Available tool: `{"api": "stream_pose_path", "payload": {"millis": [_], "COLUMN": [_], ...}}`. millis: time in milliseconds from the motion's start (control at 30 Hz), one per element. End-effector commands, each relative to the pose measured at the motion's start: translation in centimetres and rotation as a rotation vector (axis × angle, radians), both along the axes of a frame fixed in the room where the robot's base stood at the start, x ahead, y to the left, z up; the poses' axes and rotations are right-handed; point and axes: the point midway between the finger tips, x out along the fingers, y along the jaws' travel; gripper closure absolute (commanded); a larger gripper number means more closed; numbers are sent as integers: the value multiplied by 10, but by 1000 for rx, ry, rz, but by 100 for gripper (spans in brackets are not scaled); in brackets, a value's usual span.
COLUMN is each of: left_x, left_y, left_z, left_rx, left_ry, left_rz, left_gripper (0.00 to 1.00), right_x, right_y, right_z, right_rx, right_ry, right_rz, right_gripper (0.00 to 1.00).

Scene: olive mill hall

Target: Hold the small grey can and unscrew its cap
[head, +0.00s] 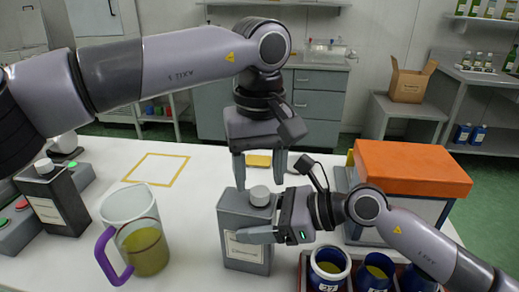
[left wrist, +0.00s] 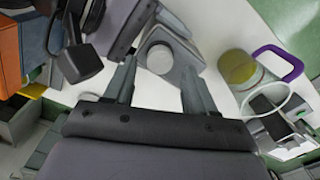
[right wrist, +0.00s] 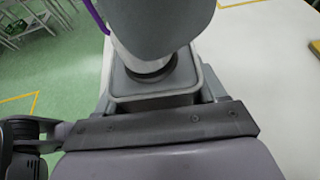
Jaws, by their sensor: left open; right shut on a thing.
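The small grey can (head: 235,222) stands upright on the white table with a pale label on its front. Its round pale cap (head: 260,195) is on top. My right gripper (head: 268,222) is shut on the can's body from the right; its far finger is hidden. In the right wrist view the can's top (right wrist: 125,90) lies between the fingers, with the cap (right wrist: 165,25) large above it. My left gripper (head: 259,170) points down, open, above and behind the cap. In the left wrist view the cap (left wrist: 160,57) shows between its spread fingers, with no contact visible.
A clear jug (head: 130,215) with a purple handle and yellow-green liquid stands left of the can. A darker can (head: 58,205) stands further left. An orange-lidded box (head: 410,167) and a crate of blue jars (head: 330,270) are at right. A yellow outline (head: 157,170) marks bare table.

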Motion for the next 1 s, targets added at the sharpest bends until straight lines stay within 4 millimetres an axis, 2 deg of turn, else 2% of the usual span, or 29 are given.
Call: {"api": "stream_pose_path", "payload": {"millis": [200,567,733,1000], "left_x": [0,0,0,0], "left_y": [0,0,0,0], "left_z": [-24,-29,-29,-29], "left_rx": [1,0,0,0], "left_ry": [1,0,0,0], "left_rz": [1,2,2,34], "left_gripper": [44,44,100,100], "right_x": [0,0,0,0], "right_y": [0,0,0,0], "right_z": [0,0,0,0], "right_rx": [0,0,0,0], "right_ry": [0,0,0,0], "right_rz": [0,0,0,0], "right_gripper": [100,100,100,100]}}
